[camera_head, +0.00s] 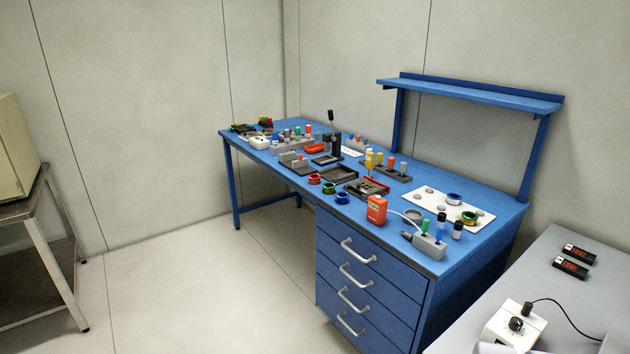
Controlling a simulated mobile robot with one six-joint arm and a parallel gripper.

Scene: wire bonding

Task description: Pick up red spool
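The red spool (314,179) stands on the blue workbench (440,265) near its front edge, about mid-length. A green spool (329,188) and a blue spool (343,198) stand beside it in a row running to the right along the edge. The red spool looks upright, and nothing covers it from this side.
Dark trays (327,174) lie behind the red spool. An orange-red box (377,209) stands right of the blue spool. A white board (430,203) holds more spools. A raised shelf (480,92) spans the back right. Open floor (190,280) lies in front of the bench's left half.

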